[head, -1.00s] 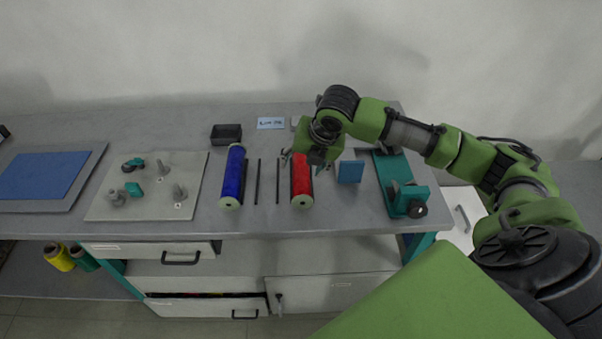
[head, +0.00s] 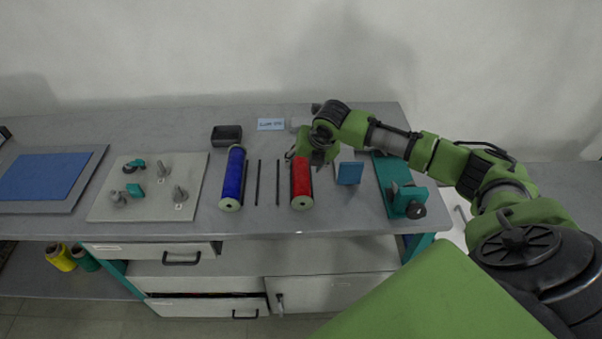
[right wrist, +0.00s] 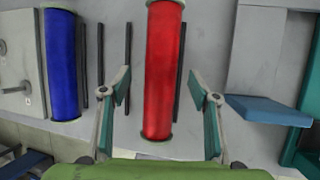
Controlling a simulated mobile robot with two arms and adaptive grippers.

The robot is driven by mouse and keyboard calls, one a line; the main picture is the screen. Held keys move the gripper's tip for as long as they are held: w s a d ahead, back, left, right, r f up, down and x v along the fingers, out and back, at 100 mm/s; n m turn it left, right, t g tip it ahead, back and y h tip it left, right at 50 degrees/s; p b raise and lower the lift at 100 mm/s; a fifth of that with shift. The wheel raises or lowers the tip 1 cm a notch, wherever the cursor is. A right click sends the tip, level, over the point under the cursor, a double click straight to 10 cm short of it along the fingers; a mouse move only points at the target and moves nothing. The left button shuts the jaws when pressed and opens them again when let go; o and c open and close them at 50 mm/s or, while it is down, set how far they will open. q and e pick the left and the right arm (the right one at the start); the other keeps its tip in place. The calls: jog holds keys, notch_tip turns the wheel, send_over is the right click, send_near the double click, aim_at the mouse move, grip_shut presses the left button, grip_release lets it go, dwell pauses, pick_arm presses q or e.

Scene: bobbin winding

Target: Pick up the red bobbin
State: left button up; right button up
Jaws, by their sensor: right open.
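The red bobbin (head: 301,187) lies on the grey workbench with its long side running front to back; its far end is hidden by my right gripper in the head view. My right gripper (head: 312,160) is over the far part of the bobbin, with its fingers spread. In the right wrist view the red bobbin (right wrist: 162,75) lies between the two teal-padded fingers of the right gripper (right wrist: 166,95), with a gap on both sides. Nothing is held. My left gripper is not in view.
A blue bobbin (head: 233,180) lies to the left, with thin dark rods (head: 257,182) between the two bobbins. A blue plate (head: 350,172) and a teal fixture (head: 401,185) stand to the right. A grey board with pegs (head: 150,190) is further left.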

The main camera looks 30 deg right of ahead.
aim_at(303, 167)
jog(key=shift+x, duration=1.8)
jog(key=shift+s+d, duration=0.1)
jog(key=c, duration=1.4)
jog(key=shift+o, duration=0.2)
jog(key=shift+r, duration=0.1)
